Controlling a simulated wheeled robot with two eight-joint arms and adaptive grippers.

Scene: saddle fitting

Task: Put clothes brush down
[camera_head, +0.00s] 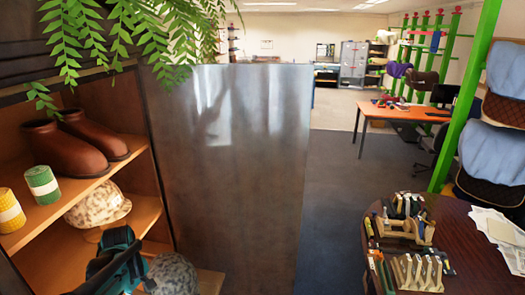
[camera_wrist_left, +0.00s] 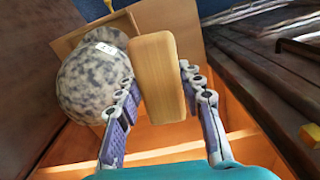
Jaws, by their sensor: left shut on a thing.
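The clothes brush (camera_wrist_left: 155,60) shows in the left wrist view as a light wooden block with rounded corners. My left gripper (camera_wrist_left: 160,85) is shut on it, with one finger on each side. A mottled grey helmet (camera_wrist_left: 88,80) sits just left of the brush in that view, on the wooden shelf (camera_wrist_left: 188,18). In the head view my left arm reaches into the lower left part of the shelf unit, beside the grey helmet (camera_head: 172,273). The brush cannot be made out there. My right gripper is not in view.
Brown boots (camera_head: 75,145), a green roll (camera_head: 42,184) and a yellow roll (camera_head: 9,211) stand on the upper shelf. A beige patterned helmet (camera_head: 98,204) is below. A dark cabinet door (camera_head: 238,170) stands open to the right. A round table (camera_head: 462,270) holds wooden racks and papers.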

